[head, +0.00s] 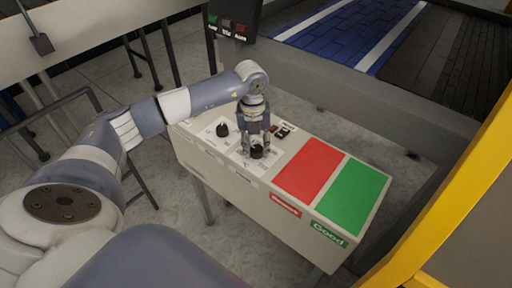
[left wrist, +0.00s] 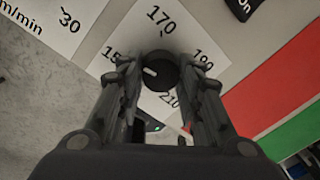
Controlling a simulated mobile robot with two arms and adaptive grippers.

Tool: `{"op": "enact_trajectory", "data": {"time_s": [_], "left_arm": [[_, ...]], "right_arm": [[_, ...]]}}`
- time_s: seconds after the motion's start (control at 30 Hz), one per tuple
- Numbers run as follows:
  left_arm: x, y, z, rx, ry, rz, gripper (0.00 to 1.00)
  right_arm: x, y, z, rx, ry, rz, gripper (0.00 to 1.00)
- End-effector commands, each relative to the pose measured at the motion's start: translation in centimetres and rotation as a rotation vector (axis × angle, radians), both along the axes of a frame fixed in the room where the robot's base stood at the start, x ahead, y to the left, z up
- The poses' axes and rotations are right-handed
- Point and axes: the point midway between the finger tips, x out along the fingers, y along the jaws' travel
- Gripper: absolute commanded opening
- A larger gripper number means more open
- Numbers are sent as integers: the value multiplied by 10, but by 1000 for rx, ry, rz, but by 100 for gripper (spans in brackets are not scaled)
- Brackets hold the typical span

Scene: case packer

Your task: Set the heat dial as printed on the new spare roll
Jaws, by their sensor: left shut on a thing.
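The heat dial (left wrist: 160,62) is a round black knob on a white scale plate with printed numbers. I read 170 and 210; the numbers at left and right are partly covered and look like 150 and 190. A short white mark on the knob points left, toward the partly covered left number. My left gripper (head: 256,146) reaches down over the panel and is shut on this knob; in the left wrist view its fingers (left wrist: 160,74) stand on either side of it. My right gripper is out of view. I cannot make out a spare roll or its print.
A second black knob (head: 222,130) stands left of the gripper on the same panel. A black switch (head: 283,132) is behind it. A red field (head: 310,170) and a green field (head: 353,195) cover the panel's right side. A yellow frame (head: 460,200) stands at the right.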

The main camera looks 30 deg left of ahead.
Motion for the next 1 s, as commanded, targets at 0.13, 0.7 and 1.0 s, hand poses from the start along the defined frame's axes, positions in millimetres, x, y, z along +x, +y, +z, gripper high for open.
{"op": "enact_trajectory", "data": {"time_s": [0.13, 0.7, 1.0], "left_arm": [[1, 0, 0, 1, -3, 113, 9], [1, 0, 1, 0, -2, 314, 9], [1, 0, 1, 0, -2, 319, 9]], "right_arm": [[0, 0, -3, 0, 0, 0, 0], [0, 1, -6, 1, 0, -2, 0], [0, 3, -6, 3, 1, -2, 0]]}}
